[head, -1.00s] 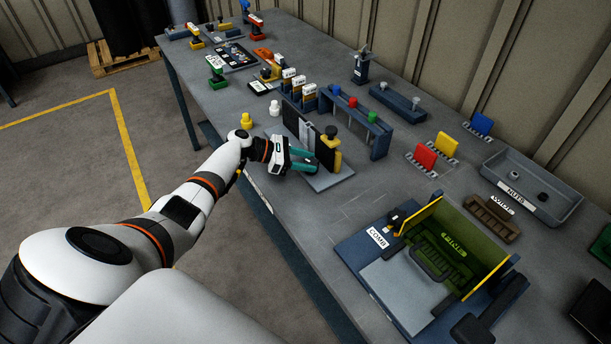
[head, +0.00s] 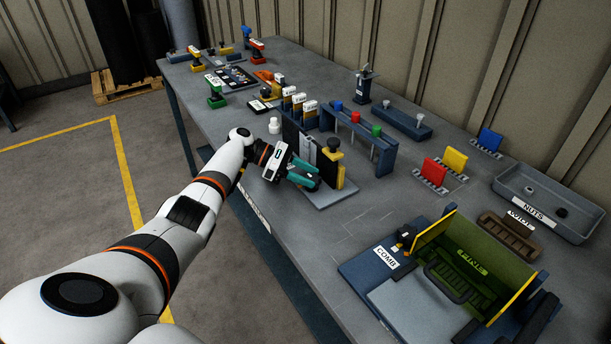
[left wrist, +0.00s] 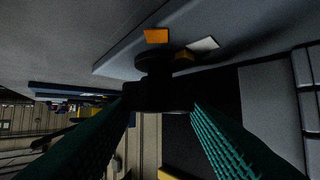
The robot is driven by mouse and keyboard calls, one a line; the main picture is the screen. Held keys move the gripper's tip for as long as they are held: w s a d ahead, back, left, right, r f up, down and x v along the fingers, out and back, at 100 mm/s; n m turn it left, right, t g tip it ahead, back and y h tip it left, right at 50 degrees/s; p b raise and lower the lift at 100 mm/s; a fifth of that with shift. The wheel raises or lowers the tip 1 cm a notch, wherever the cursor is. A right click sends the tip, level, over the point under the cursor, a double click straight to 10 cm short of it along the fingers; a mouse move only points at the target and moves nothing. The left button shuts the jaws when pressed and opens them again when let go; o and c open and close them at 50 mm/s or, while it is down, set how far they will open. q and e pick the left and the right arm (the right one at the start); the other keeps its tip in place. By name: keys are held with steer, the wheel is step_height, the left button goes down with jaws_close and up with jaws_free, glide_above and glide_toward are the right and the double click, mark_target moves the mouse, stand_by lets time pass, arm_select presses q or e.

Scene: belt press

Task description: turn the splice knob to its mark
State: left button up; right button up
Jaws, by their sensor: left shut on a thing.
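My left gripper (head: 314,175) is at the near side of the belt press, a grey base plate (head: 333,196) with upright black panels (head: 326,170). In the left wrist view its teal fingers stand on either side of a dark bar-shaped knob (left wrist: 160,97) and are shut on it. Behind the knob are a round dark collar (left wrist: 154,66), a small yellow piece (left wrist: 184,54), an orange square (left wrist: 156,36) and a white patch (left wrist: 203,44). I cannot tell which is the mark. In the head view the gripper hides the knob. My right gripper is out of view.
A yellow clamp with a black top knob (head: 334,145) stands at the press's right end. A blue rack (head: 383,157) is behind it. A white bottle-like piece (head: 274,126) stands just behind the gripper. An open box marked FINE (head: 388,258) is at the front right.

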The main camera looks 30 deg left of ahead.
arm_select(q)
steer(key=o, duration=0.7)
steer(key=shift+d, duration=0.2)
steer(key=shift+a, duration=0.1)
steer(key=b+v, duration=0.2)
steer(key=v, duration=0.9)
steer(key=shift+s+a+r+b, duration=0.15)
steer(key=shift+a+b, duration=0.15)
steer(key=shift+b, duration=0.05)
